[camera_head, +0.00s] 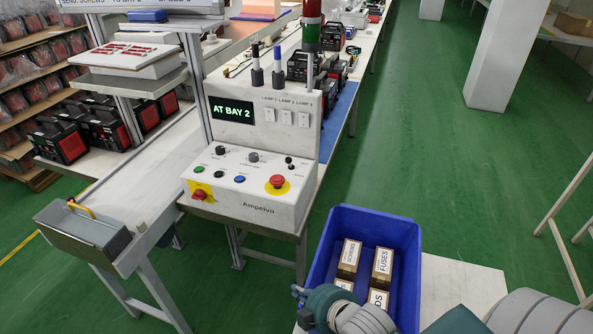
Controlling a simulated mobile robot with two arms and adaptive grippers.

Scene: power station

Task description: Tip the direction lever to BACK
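The control console (250,180) stands left of centre, labelled Ampelvo, with a lit display (232,110) reading AT BAY 2. Its sloping panel carries black knobs, small round buttons, a red mushroom button (277,182) on yellow and a red switch (200,194) on yellow. A small black toggle-like control (289,161) sits at the panel's upper right. I cannot tell for sure which control is the direction lever, nor read its labels. My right gripper (303,305) is at the bottom edge, in front of the blue crate and well away from the console; its finger opening is unclear. My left gripper is out of view.
A blue crate (396,232) with several labelled boxes stands right of the console. A conveyor (140,185) with a grey end box (83,234) runs along the left. A red and green signal tower (310,35) rises behind the console. Green floor is open at right.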

